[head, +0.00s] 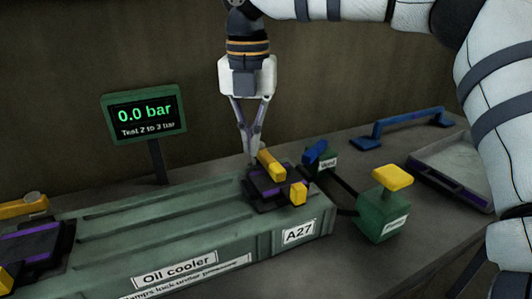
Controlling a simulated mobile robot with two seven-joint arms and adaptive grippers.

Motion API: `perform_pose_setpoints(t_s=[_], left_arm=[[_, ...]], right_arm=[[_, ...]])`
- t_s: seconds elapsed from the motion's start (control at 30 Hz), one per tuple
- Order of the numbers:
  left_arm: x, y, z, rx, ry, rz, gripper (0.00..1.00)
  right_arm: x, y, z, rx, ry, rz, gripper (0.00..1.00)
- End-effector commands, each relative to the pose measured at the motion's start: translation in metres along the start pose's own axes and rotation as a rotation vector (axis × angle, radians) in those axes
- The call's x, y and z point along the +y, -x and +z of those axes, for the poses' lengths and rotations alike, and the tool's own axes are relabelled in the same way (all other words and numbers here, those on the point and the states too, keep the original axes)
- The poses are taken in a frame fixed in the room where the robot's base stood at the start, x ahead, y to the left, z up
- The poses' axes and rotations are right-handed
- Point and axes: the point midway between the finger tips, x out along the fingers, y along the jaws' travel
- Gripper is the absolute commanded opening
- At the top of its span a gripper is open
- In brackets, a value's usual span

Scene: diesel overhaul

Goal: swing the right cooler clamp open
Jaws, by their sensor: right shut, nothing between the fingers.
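The green oil cooler (160,235) lies along the bench, labelled "Oil cooler" and "A27". The right cooler clamp (266,183) sits across its right end, a dark body with a yellow lever (270,163) on top and a yellow block (298,193) at the front. My right gripper (252,160) points down just behind and left of the yellow lever. Its fingers are shut with nothing between them. I cannot tell if the tips touch the clamp. The left cooler clamp (38,243) is partly cut off at the left edge. My left gripper is out of view.
A display (146,115) behind the cooler reads 0.0 bar. Right of the clamp stand a small vent box with a blue lever (315,152) and a green box with a yellow handle (384,217). A blue bar (405,127) and a grey tray (450,165) lie further right.

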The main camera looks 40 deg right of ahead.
Motion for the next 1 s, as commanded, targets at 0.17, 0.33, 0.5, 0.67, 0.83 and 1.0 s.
perform_pose_setpoints(t_s=[0.17,0.33,0.5,0.67,0.83,1.0], left_arm=[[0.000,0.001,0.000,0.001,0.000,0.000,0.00],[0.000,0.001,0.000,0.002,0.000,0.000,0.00],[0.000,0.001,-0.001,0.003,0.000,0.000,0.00],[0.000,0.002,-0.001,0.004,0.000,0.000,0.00],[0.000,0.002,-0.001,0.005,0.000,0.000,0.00],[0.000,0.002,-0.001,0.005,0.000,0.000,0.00]], right_arm=[[0.000,-0.006,0.000,0.000,0.000,0.000,0.00],[0.000,-0.011,0.000,0.001,0.000,-0.001,0.00],[0.000,-0.016,0.000,0.000,0.000,0.000,0.00],[0.000,-0.021,0.000,0.000,0.001,-0.001,0.00],[0.000,-0.026,0.000,0.000,0.001,0.000,0.00],[0.000,-0.031,0.000,0.000,0.001,0.000,0.00]])
